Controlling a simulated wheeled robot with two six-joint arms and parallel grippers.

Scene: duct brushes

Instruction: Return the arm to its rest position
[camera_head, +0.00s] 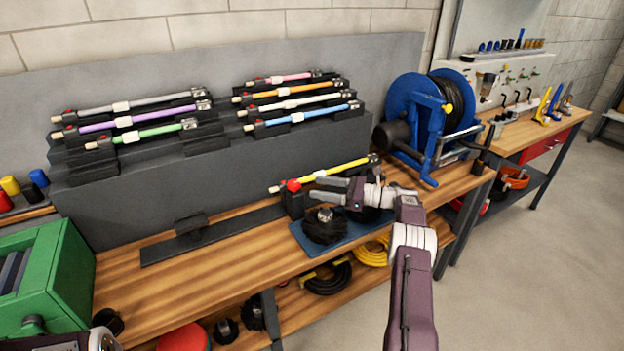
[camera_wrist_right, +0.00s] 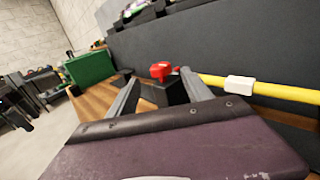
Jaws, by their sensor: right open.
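My right gripper (camera_head: 314,188) is open, with its fingers pointing left over the workbench, beside a yellow rod (camera_head: 347,169). The rod lies in a black holder (camera_head: 292,204) with a red knob (camera_head: 294,186). In the right wrist view the open fingers (camera_wrist_right: 160,82) appear on either side of the red knob (camera_wrist_right: 161,70) and the black holder. I cannot tell whether they touch it. The yellow rod (camera_wrist_right: 285,92) runs off to the right there, outside the jaws. Part of my left arm shows at the lower left in the head view; its gripper does not show.
A blue mat (camera_head: 306,243) with black round brushes (camera_head: 324,226) lies below my right gripper. A grey stepped rack (camera_head: 95,205) holds several coloured rods. A blue reel (camera_head: 402,100) stands right; a green box (camera_head: 70,275) is at left. The bench's front left is mostly bare.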

